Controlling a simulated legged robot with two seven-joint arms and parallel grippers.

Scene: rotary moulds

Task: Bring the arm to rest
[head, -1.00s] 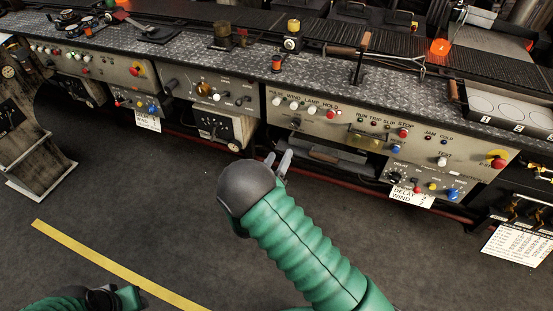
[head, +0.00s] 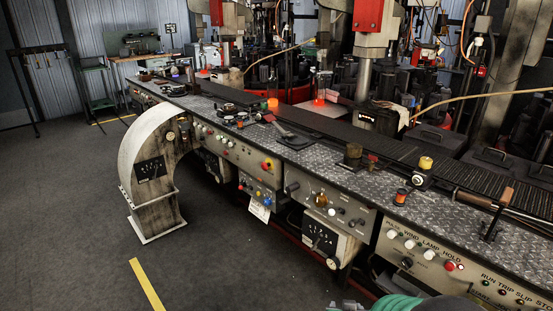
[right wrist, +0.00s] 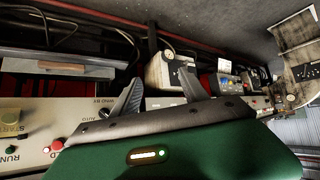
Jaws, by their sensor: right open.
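My right arm shows as a bit of green sleeve (head: 400,303) at the bottom edge of the head view. The grey fingertips of my right gripper (head: 346,305) show beside it, low in front of the machine's control panels. In the right wrist view, my right gripper (right wrist: 112,66) has its two dark fingers spread apart with nothing between them. Control panels lie beyond the fingers; I cannot tell the exact gap. My left gripper and left arm are out of view.
A long bench with a textured metal top (head: 325,180) and button panels (head: 235,150) runs diagonally across. A curved white-edged housing (head: 155,180) stands at its left. Red-hot glass (head: 319,98) is at the back. Dark floor (head: 70,230) with a yellow line (head: 147,285) is clear.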

